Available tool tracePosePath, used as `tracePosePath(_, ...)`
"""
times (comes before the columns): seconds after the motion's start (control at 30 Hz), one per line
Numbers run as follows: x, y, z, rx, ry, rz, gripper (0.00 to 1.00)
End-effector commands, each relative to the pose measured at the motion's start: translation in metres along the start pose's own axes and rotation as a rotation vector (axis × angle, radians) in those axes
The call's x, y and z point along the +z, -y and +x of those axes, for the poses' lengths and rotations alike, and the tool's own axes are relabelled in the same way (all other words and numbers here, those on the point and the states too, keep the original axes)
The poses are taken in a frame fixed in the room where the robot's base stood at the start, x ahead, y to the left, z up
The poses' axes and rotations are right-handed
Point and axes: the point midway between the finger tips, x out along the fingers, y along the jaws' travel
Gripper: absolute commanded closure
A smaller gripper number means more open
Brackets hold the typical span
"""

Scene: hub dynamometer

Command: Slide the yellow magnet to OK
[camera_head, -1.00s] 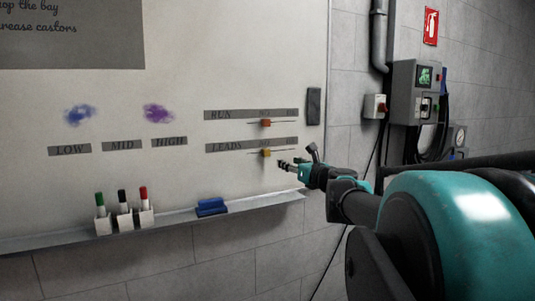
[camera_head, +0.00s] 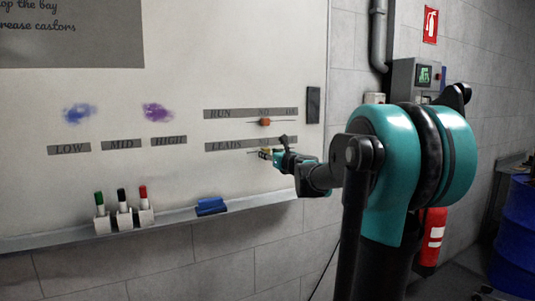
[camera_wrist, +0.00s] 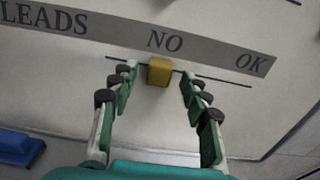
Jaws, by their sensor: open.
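The yellow magnet (camera_wrist: 160,71) sits on a thin dark line (camera_wrist: 222,80) on the whiteboard, just under the word NO on the LEADS strip (camera_wrist: 62,20). The OK label (camera_wrist: 251,63) is farther right on that strip in the wrist view. My gripper (camera_wrist: 158,79) is open, with one finger on each side of the magnet and a visible gap to each. In the head view my gripper (camera_head: 270,156) is at the LEADS row and covers most of the magnet and the labels on its right.
A red-orange magnet (camera_head: 265,122) sits on the RUN line above. A blue eraser (camera_head: 211,206) and a holder with several markers (camera_head: 125,219) are at the ledge (camera_head: 60,238). A dark block (camera_head: 313,105) is on the board's right edge.

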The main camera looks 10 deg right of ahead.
Motion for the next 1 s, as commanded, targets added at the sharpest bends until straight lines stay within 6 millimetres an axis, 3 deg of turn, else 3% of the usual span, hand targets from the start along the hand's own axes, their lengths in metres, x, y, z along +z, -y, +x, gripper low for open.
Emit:
tracePosePath(0.2,0.000,-0.001,0.018,0.001,0.000,0.000,0.53)
tracePosePath(0.53,0.000,0.000,0.020,0.001,0.000,0.000,0.53)
tracePosePath(0.9,0.000,0.000,0.019,0.000,0.000,0.000,0.99)
tracePosePath(1.0,0.000,0.000,0.019,0.000,0.000,0.000,1.00)
